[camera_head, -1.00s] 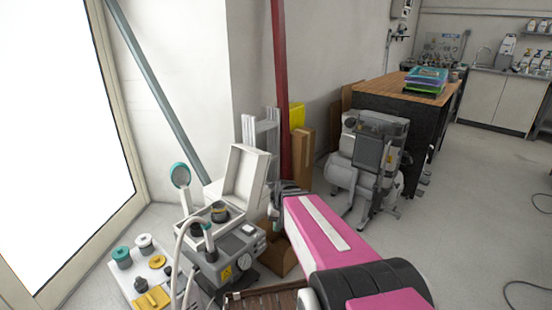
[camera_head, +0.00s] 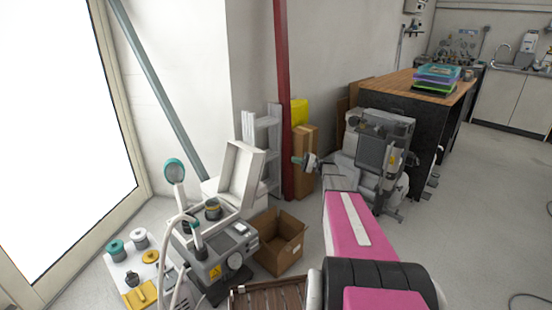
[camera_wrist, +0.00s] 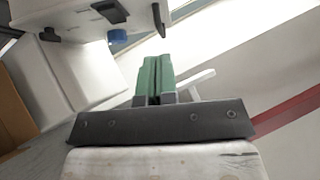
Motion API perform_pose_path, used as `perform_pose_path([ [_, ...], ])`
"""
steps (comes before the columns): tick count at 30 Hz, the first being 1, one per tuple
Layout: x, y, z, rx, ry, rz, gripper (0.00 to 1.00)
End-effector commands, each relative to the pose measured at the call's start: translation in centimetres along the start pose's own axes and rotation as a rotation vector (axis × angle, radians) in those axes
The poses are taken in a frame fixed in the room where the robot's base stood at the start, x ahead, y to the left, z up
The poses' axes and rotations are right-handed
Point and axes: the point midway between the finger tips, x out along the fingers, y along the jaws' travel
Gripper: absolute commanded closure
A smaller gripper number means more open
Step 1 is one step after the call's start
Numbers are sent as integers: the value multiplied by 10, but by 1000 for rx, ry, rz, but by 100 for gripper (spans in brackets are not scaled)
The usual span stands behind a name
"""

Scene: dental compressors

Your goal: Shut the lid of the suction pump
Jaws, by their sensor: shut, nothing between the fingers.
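The suction pump (camera_head: 222,262) is a grey boxy machine at the lower left of the head view. Its white lid (camera_head: 241,172) stands raised and tilted slightly back, so the pump is open. My gripper (camera_head: 297,161) is to the right of the lid, apart from it, in front of the red post. Its green fingers are together and empty in the wrist view (camera_wrist: 155,78). A pale body with a dark fitting and a blue knob fills the upper left of the wrist view; I cannot tell whether it is the pump.
An open cardboard box (camera_head: 280,243) stands right of the pump, with a brown slatted crate (camera_head: 268,297) in front. A red post (camera_head: 284,90) rises behind. A compressor (camera_head: 378,155) stands at the right. A white board (camera_head: 120,272) with several small parts lies at left.

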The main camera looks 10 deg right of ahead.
Motion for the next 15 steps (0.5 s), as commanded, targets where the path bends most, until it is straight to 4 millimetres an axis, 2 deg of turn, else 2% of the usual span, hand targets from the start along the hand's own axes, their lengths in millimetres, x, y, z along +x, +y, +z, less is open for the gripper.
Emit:
perform_pose_path([
  [5,16,-2,0,-2,-2,-9,100],
  [15,79,-2,0,-2,-3,-7,100],
])
